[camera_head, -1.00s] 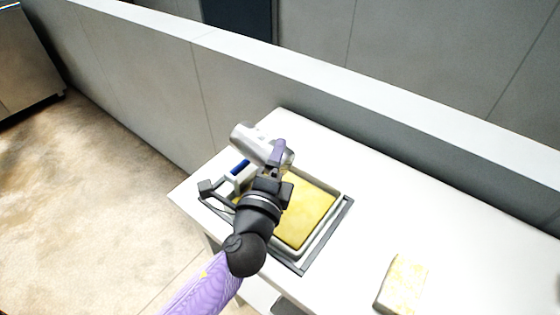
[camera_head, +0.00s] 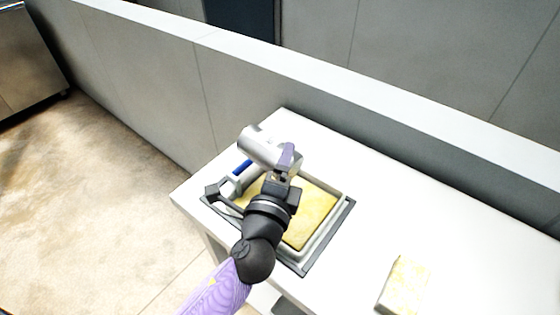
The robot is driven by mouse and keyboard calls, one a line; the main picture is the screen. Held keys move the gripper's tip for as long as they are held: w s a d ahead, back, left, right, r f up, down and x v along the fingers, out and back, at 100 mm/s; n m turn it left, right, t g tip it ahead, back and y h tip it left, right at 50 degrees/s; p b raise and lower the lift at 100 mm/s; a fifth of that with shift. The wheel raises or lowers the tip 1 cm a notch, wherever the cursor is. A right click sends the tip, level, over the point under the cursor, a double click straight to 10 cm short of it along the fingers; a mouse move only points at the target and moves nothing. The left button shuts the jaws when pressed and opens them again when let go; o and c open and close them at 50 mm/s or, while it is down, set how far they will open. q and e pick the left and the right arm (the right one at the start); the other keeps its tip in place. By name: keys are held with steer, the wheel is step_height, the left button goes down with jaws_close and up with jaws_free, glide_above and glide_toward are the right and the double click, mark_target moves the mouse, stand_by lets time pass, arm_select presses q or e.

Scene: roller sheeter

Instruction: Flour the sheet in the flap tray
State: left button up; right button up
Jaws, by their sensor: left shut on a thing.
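The yellow dough sheet (camera_head: 312,214) lies flat in the tray (camera_head: 322,252), a shallow grey tray with a dark rim on the white counter. My left gripper (camera_head: 284,168) is above the tray, shut on a silver cylindrical shaker (camera_head: 258,145). The shaker is tilted, lying nearly sideways over the tray's back left part. My arm and gripper hide the left part of the sheet. No falling flour can be made out. My right gripper is not in view.
A pale yellow block (camera_head: 405,285) sits on the counter (camera_head: 400,215) to the right of the tray. A blue-and-white part (camera_head: 240,170) shows at the tray's left side. A low grey wall (camera_head: 330,110) runs behind the counter. The counter's right stretch is mostly clear.

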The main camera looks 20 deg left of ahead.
mark_target(261, 166)
arm_select(q)
steer(key=a, duration=0.1)
steer(key=w+a, duration=0.1)
steer(key=a, duration=0.2)
steer(key=shift+w+a+p, duration=0.1)
steer(key=shift+w+p, duration=0.15)
steer(key=shift+p, duration=0.05)
steer(key=shift+s+d, duration=0.25)
steer(key=shift+d, duration=0.45)
steer(key=shift+s+d, duration=0.3)
steer(key=shift+d, duration=0.45)
steer(key=shift+s+d, duration=0.25)
steer(key=shift+d, duration=0.45)
steer(key=a, duration=0.1)
steer(key=w+a, duration=0.1)
steer(key=a, duration=0.2)
steer(key=shift+w+a, duration=0.15)
steer(key=shift+w, duration=0.15)
